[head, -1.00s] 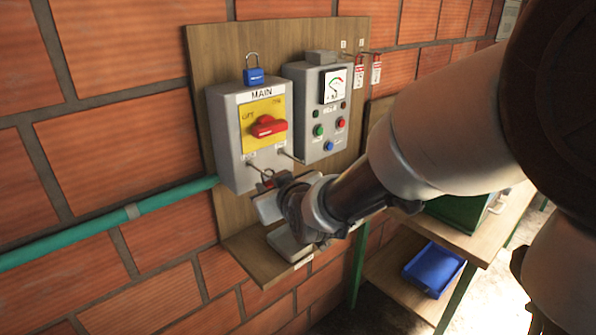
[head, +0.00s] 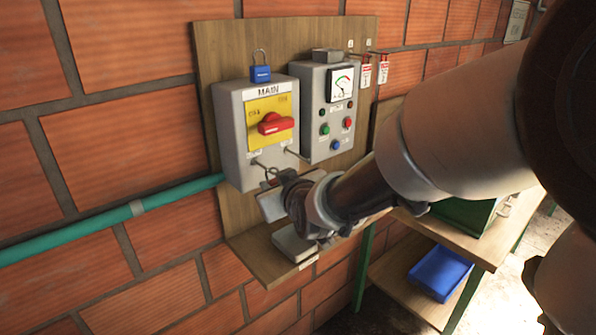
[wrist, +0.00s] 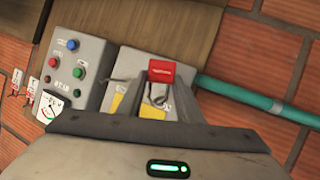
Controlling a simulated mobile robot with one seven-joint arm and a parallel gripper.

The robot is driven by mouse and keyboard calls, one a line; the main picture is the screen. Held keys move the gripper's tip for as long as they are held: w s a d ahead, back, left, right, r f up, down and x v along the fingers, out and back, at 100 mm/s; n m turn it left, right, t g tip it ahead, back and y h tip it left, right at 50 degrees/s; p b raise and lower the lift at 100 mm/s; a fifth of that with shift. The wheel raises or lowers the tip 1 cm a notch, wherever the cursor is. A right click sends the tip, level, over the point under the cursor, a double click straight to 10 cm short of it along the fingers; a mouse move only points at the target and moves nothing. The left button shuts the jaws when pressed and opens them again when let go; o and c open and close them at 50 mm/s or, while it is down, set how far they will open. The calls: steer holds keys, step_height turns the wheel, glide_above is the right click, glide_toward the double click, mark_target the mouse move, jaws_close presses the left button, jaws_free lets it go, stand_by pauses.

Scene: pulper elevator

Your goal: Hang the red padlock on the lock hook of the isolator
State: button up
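The red padlock (wrist: 161,71) is at the middle of the wrist view, at my fingertips, with its grey shackle (wrist: 158,98) on the lower side of the picture. My gripper (head: 273,190) is just below the isolator (head: 230,135) and appears shut on the padlock's body. In the head view the shackle (head: 270,173) shows as a small dark loop close to the tip of the isolator's left lower hook (head: 257,162). I cannot tell whether the loop is around the hook. A second hook (head: 293,153) stands to its right. The padlock's red body is mostly hidden in the head view.
A blue padlock (head: 261,73) is on top of the isolator. A grey control box (head: 312,115) with buttons stands close to the right. A small wooden shelf (head: 262,262) is below. Red-and-white tags (head: 383,72) hang at upper right. A green pipe (head: 100,219) runs left.

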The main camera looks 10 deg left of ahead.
steer(key=o, duration=1.2)
steer(key=b+v, duration=0.2)
steer(key=v, duration=1.5)
steer(key=s+d+f+m+g+h, duration=0.2)
steer(key=d+m+h, duration=0.25)
steer(key=d, duration=0.75)
steer(key=s+d+f+m+g, duration=0.1)
steer(key=s+d, duration=0.2)
steer(key=s+d+m+g+h+p, duration=0.1)
steer(key=s+d, duration=0.2)
steer(key=s+d+f+m+g+h+p, duration=0.1)
steer(key=s+d+m+g, duration=0.1)
steer(key=s+d, duration=0.1)
steer(key=shift+s+d+f, duration=0.15)
steer(key=shift+s+f, duration=0.05)
steer(key=shift+f, duration=0.15)
